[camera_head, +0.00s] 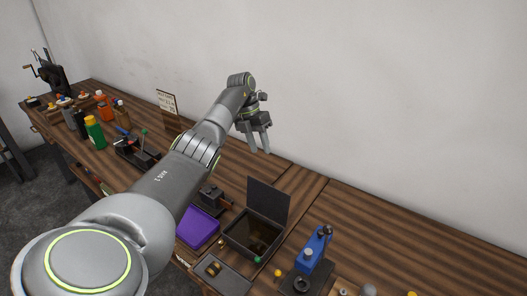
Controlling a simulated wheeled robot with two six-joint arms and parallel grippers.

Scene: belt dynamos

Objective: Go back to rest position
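My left arm reaches from the lower left across the bench to the wall side. My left gripper (258,147) hangs with its fingers pointing down above the back of the wooden bench (400,228). Its two fingers stand apart with nothing visible between them. My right gripper is not in view.
A black open-lidded box (267,203), a purple tray (197,228) and a blue device (316,246) stand near the front. Several bottles, one a green bottle (95,133), and a small sign (167,103) stand at left. The bench's right part is mostly clear.

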